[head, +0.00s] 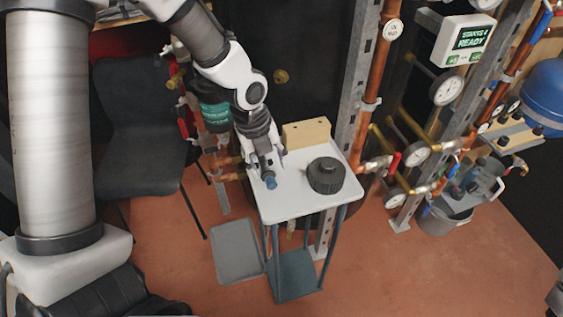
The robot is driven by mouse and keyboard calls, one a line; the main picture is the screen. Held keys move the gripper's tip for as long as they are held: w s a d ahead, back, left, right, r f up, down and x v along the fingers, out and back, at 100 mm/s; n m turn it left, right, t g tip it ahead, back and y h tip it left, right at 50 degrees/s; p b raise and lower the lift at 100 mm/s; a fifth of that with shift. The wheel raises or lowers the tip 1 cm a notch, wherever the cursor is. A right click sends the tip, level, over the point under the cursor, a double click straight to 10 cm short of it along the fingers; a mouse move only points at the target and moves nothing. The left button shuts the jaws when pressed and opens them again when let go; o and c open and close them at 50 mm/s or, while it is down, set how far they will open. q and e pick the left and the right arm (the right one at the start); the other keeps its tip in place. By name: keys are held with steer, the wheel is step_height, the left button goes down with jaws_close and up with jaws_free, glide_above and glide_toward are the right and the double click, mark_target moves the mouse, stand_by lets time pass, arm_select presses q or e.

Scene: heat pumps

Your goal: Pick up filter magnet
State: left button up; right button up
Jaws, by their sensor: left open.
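A small white-topped table (302,202) stands in the middle of the head view. My left gripper (267,168) reaches down over its left part, open, with the fingers pointing down. A small blue-grey piece (270,183) shows just at the fingertips; it may be the filter magnet, but its lower part and any contact with the fingers are unclear. A black ridged round cap (326,175) sits on the tabletop to the right of the gripper. A tan block with small holes (306,134) stands at the table's back edge. My right gripper is not in view.
Copper pipes with valves and gauges (447,89) stand at the right, close to the table. A dark chair (140,120) is at the left. A grey tray (238,250) lies on the floor. A grey bucket (443,219) stands at the right.

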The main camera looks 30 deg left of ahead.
mark_target(270, 182)
arm_select(q)
steer(key=shift+w+f, duration=0.35)
steer(key=shift+w, duration=0.25)
steer(key=s+f+b, duration=0.1)
steer(key=s+f, duration=0.1)
steer(key=shift+s+d+f+b, duration=0.1)
steer(key=shift+s+f+b, duration=0.05)
steer(key=shift+f+b, duration=0.25)
steer(key=f, duration=0.1)
steer(key=w+f, duration=0.1)
steer(key=f, duration=0.1)
steer(key=shift+w+d, duration=0.1)
steer(key=shift+w, duration=0.1)
steer(key=shift+s+r, duration=0.15)
steer(key=shift+s, duration=0.05)
steer(key=shift+c, duration=0.7)
jaws_close()
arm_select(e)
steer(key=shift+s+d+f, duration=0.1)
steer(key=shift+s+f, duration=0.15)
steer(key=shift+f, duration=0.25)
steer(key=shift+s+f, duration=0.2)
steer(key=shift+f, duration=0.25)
